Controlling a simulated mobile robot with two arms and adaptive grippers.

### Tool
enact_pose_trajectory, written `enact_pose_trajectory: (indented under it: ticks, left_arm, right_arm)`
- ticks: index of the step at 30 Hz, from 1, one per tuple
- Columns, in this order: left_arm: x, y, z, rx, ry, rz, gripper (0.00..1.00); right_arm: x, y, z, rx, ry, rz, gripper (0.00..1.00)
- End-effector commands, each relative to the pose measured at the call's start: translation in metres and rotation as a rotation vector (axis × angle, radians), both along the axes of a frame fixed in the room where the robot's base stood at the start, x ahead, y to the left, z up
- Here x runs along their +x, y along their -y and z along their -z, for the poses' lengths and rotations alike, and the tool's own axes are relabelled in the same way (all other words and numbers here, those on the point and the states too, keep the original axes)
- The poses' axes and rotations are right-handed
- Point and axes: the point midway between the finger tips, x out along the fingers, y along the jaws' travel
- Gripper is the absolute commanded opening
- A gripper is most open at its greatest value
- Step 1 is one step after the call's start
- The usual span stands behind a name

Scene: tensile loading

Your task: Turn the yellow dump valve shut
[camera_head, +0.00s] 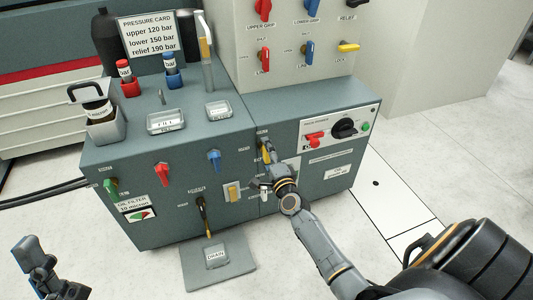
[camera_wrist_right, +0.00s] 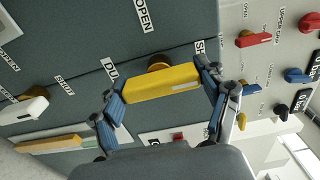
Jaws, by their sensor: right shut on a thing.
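The yellow dump valve handle (camera_wrist_right: 160,84) is a bar on a round brass-coloured hub on the grey panel. In the right wrist view it lies nearly level, tilted slightly up to the right. OPEN is printed above it, and a partly hidden SHUT label stands by its right end. My right gripper (camera_wrist_right: 161,78) is shut on the handle, one finger at each end. In the head view the handle (camera_head: 266,151) shows at the cabinet's front, partly hidden by my right gripper (camera_head: 268,161). My left gripper (camera_head: 42,262) is at the lower left, away from the cabinet; its jaw opening is unclear.
Red (camera_head: 162,174), blue (camera_head: 214,159) and green (camera_head: 110,187) valves are on the cabinet front. A white handle (camera_wrist_right: 25,109) is close to my right gripper. A black knob (camera_head: 344,127) and red switch (camera_head: 314,139) are to the right. A drain tray (camera_head: 240,262) lies on the floor.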

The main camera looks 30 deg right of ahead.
Motion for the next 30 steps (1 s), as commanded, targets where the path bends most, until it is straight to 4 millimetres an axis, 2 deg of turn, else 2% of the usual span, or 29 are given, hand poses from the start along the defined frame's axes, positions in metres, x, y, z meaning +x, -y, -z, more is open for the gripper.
enact_pose_trajectory:
  ticks: [4,5,8,21,26,30]
  left_arm:
    - [0.000,0.000,0.001,0.000,-0.003,0.000,0.98]
    - [0.000,0.000,0.001,0.000,-0.004,0.000,0.98]
    - [0.000,0.000,0.002,0.000,-0.006,0.000,0.98]
    - [0.000,0.000,0.001,-0.005,-0.008,0.000,0.98]
    - [0.000,0.000,0.001,-0.003,-0.006,0.000,0.98]
    - [0.000,0.000,0.001,-0.002,-0.006,0.000,0.98]
  right_arm:
    - [0.000,0.002,-0.001,-0.002,0.002,0.004,0.43]
    - [0.000,0.002,-0.001,-0.002,0.002,0.004,0.77]
    - [0.000,0.002,-0.001,-0.002,0.002,0.003,0.97]
    - [-0.004,-0.001,0.000,-0.001,0.000,0.001,0.98]
    - [-0.027,-0.006,0.001,-0.001,-0.001,0.001,0.98]
    - [-0.058,-0.013,0.001,-0.001,-0.002,0.002,0.98]
